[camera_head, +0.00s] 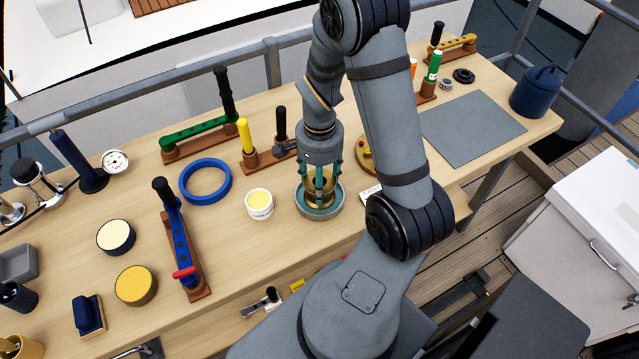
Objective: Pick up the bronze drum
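The bronze drum (329,187) stands upright in a round grey tray with a teal inside (336,208), near the middle of the workbench. My gripper (319,190) points straight down over it, with its teal fingers around the drum's upper part. The fingers hide much of the drum. I cannot tell whether they touch it or stand a little apart from it. The drum appears to be still down in the tray.
A small white tub (259,204) stands just left of the tray. A grey mat (474,128) leaves clear room at the right.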

